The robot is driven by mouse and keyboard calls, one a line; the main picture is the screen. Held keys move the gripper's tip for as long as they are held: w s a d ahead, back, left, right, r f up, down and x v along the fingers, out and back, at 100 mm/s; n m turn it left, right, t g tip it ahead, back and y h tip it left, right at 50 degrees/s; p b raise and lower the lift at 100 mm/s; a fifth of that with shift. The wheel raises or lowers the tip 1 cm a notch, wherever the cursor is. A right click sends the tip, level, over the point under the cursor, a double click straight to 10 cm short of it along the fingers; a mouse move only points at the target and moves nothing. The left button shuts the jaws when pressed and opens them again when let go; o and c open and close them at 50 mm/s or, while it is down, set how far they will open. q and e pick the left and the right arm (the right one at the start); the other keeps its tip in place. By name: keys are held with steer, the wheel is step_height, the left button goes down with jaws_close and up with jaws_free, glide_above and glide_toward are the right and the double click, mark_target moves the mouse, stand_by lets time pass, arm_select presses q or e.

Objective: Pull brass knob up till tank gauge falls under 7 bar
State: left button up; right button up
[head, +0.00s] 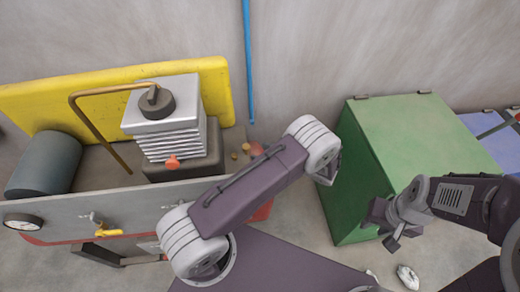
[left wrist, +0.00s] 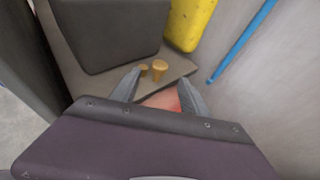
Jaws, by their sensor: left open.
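Two small brass pieces stand on the grey ledge of the machine; the larger one, taken as the brass knob (left wrist: 159,67), shows beside a smaller one (left wrist: 143,70) in the left wrist view. They also show small in the head view (head: 245,147). My left gripper (left wrist: 161,82) is open, with the brass pieces just beyond its fingertips and nothing held. A blurred red part lies between its fingers. In the head view my own arm hides this gripper. The round gauge (head: 22,221) is on the machine's front at far left; its reading is too small to tell. My right gripper (head: 385,218) is beside the green cabinet.
A finned grey block (head: 166,128) with a copper pipe (head: 97,128) and a dark cylinder (head: 45,165) stand on the machine. A yellow panel (head: 60,97) is behind them. A yellow-handled valve (head: 108,232) is in front. A green cabinet (head: 400,145) stands right.

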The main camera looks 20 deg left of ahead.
mark_target(247, 146)
arm_select(q)
steer(key=x, duration=0.8)
steer(key=shift+p, duration=0.4)
steer(key=shift+a+f, duration=0.1)
steer(key=shift+a, duration=0.1)
steer(key=shift+d, duration=0.1)
steer(key=shift+c, duration=0.8)
steer(key=shift+f, duration=0.1)
jaws_close()
steer(key=shift+r+p, duration=0.65)
steer(key=shift+r, duration=0.15)
steer(key=shift+w, duration=0.15)
arm_select(e)
steer(key=shift+w+a+r, duration=0.15)
steer(key=shift+a+r, duration=0.15)
steer(key=shift+r, duration=0.3)
steer(key=shift+w+a+r, duration=0.1)
steer(key=shift+a+r, duration=0.15)
steer(key=shift+r, duration=0.35)
arm_select(q)
steer(key=shift+r, duration=0.2)
